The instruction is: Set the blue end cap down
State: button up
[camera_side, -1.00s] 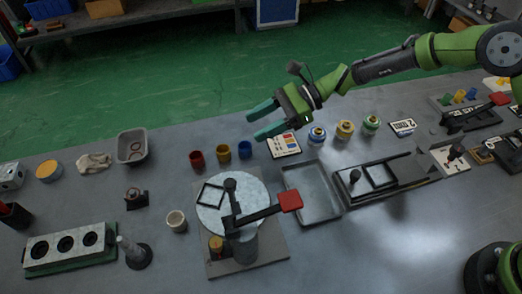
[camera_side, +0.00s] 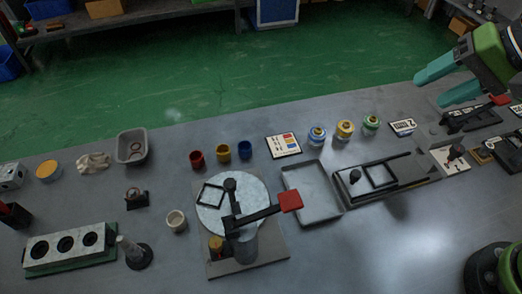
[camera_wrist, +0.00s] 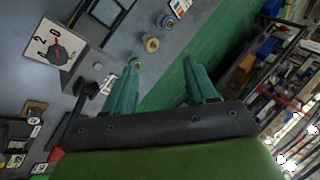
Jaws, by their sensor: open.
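A small blue cup-shaped piece (camera_side: 245,150), which looks like the blue end cap, stands on the grey table in the side view, at the right end of a short row. A yellow one (camera_side: 224,153) and a red one (camera_side: 196,159) stand to its left. My gripper (camera_side: 428,90) is high at the upper right, well away from the blue piece. In the wrist view my gripper (camera_wrist: 163,62) has its two teal fingers spread with nothing between them. I cannot make out the blue piece in the wrist view.
A striped card (camera_side: 284,145) and ringed jars with blue (camera_side: 317,135), yellow (camera_side: 345,130) and green (camera_side: 371,125) bands stand right of the cups. A turntable (camera_side: 232,205) with a red-handled lever and an empty tray (camera_side: 312,192) lie in front.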

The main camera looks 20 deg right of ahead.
jog(key=shift+o, duration=0.4)
jog(key=s+d+n+t+h, duration=0.2)
jog(key=s+d, duration=0.4)
jog(key=s, duration=0.1)
jog(key=shift+d+f, duration=0.2)
jog(key=shift+d, duration=0.2)
jog(key=shift+w+a, duration=0.1)
